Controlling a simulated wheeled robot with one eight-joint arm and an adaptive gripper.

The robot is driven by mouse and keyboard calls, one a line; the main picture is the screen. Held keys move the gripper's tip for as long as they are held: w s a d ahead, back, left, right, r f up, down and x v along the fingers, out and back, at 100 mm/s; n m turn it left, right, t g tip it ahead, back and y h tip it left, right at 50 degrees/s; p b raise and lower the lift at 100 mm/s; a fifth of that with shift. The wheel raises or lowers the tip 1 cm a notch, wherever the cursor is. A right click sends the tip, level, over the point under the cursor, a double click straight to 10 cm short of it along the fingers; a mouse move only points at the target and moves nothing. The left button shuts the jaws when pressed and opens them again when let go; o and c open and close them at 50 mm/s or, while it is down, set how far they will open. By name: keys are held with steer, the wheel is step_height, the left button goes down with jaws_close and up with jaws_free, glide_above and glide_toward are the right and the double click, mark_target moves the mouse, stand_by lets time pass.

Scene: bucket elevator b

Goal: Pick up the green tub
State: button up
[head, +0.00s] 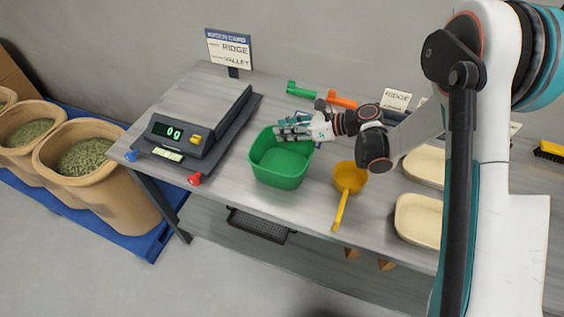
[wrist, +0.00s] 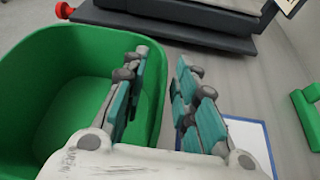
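The green tub (head: 275,178) stands upright and looks empty on the grey table, right of the scale. In the wrist view the tub (wrist: 40,75) fills the left side. My gripper (head: 281,134) is over the tub's far right rim. In the wrist view my gripper (wrist: 162,58) is open, with nothing clamped between its fingers. One finger lies over the tub's inside and the other outside, with the tub's wall edge between them. I cannot tell whether the fingers reach below the rim or touch it.
A scale (head: 200,118) reading 0 g stands left of the tub. A yellow scoop (head: 349,180) lies close on the right, with cream trays (head: 420,218) beyond it. A sign (head: 229,50) stands at the back.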

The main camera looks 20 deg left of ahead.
jaws_close()
steer(key=shift+r, duration=0.1)
